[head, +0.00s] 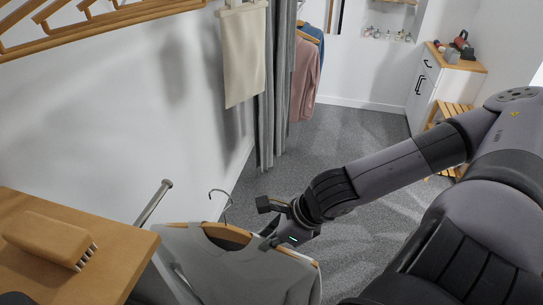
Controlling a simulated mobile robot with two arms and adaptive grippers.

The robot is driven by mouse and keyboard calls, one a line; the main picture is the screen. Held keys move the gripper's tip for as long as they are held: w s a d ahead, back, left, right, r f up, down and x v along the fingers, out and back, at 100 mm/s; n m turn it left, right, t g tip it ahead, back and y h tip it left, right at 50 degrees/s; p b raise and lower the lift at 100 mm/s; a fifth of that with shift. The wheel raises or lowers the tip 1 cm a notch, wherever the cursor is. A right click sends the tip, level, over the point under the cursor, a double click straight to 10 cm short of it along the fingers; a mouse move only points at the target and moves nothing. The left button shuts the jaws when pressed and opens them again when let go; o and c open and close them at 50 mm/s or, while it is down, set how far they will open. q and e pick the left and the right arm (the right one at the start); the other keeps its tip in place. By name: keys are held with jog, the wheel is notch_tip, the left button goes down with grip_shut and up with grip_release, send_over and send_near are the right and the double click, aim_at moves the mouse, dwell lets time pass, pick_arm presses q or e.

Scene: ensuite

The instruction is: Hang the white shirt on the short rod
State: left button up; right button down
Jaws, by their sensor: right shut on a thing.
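The shirt (235,272) looks pale grey-white in this light and hangs on a wooden hanger (228,236) with a metal hook (222,197) at the bottom of the head view. My right gripper (268,226) is shut on the hanger near the shirt's right shoulder; its fingertips are partly hidden. The short rod (152,203) is a metal bar with a capped end, left of the hook. The hook stands apart from the rod's end in the picture.
A wooden top (110,255) with a brush (48,240) stands at lower left. Empty wooden hangers (110,22) are at upper left. A cream cloth (243,55), grey curtain (275,95) and pink garment (303,80) hang beyond. A white cabinet (428,85) stands far right. Carpet between is clear.

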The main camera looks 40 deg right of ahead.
aim_at(207, 236)
jog(key=shift+w+a+f, duration=0.1)
jog(key=shift+w+a, duration=0.15)
jog(key=shift+w, duration=0.05)
jog(key=shift+w+a+b, duration=0.45)
jog(key=shift+w+b, duration=0.35)
jog(key=shift+w+a+b, duration=0.65)
jog(key=shift+w+b, duration=0.1)
jog(key=shift+w, duration=0.1)
jog(key=shift+w+a+b, duration=0.3)
jog(key=shift+w+a, duration=0.15)
jog(key=shift+w, duration=0.3)
jog(key=shift+w+a, duration=0.7)
jog(key=shift+w, duration=0.35)
jog(key=shift+w+a, duration=0.7)
jog(key=shift+w, duration=0.35)
jog(key=shift+w+a+f+b, duration=0.45)
jog(key=shift+w+b, duration=0.2)
jog(key=shift+b, duration=0.05)
jog(key=shift+w+a+f+b, duration=0.4)
jog(key=shift+w+b, duration=0.2)
jog(key=shift+b, duration=0.1)
jog(key=shift+b+x, duration=1.35)
jog(key=shift+s+d+f, duration=0.1)
jog(key=shift+s+f, duration=0.05)
